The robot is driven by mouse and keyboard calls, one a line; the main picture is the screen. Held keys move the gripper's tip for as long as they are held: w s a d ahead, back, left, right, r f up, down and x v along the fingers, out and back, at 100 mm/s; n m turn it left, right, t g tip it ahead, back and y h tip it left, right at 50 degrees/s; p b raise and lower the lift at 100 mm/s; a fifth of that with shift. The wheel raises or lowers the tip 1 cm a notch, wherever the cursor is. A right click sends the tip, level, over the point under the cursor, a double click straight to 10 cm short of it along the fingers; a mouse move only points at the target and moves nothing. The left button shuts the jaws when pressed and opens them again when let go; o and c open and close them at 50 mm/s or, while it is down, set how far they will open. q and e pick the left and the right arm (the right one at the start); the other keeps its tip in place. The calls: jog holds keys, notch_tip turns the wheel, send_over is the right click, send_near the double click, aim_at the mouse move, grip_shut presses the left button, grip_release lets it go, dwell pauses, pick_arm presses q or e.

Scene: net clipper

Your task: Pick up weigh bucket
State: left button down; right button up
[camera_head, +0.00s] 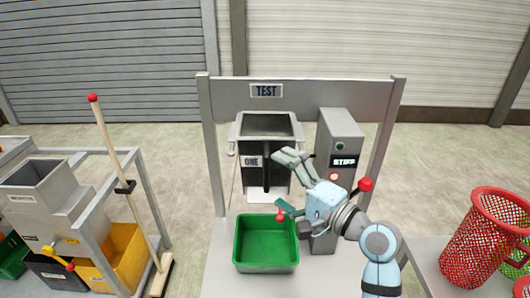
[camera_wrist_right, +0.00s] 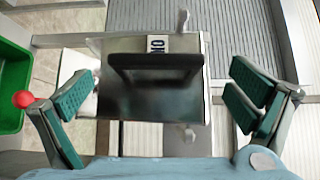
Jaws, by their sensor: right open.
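A dark grey box-shaped bucket with a "ONE" label, which I take to be the weigh bucket, hangs in the grey test stand (camera_head: 225,88); its front shows at the weigh bucket (camera_head: 252,178). In the right wrist view the weigh bucket (camera_wrist_right: 155,103) lies ahead, its dark handle bar across the upper middle. My right gripper (camera_head: 283,182) is open and empty, in front of and to the right of the bucket. In the right wrist view its fingers are spread wide, one on each side of the bucket, not visibly touching it. My left gripper is out of view.
A green tray (camera_head: 238,263) sits on the table below the bucket. A grey control column (camera_head: 341,130) with buttons stands right of it. A red-knobbed lever (camera_head: 365,184) is near my right wrist. Red baskets (camera_head: 490,245) stand at right, a broom (camera_head: 115,150) at left.

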aim_at(267, 170)
jog(key=x, duration=0.4)
jog(key=shift+w+a+f, duration=0.15)
jog(key=shift+w+f, duration=0.05)
jog(key=shift+w, duration=0.2)
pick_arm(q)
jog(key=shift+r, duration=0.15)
pick_arm(e)
jog(key=c, duration=1.6)
jog(key=shift+r, duration=0.15)
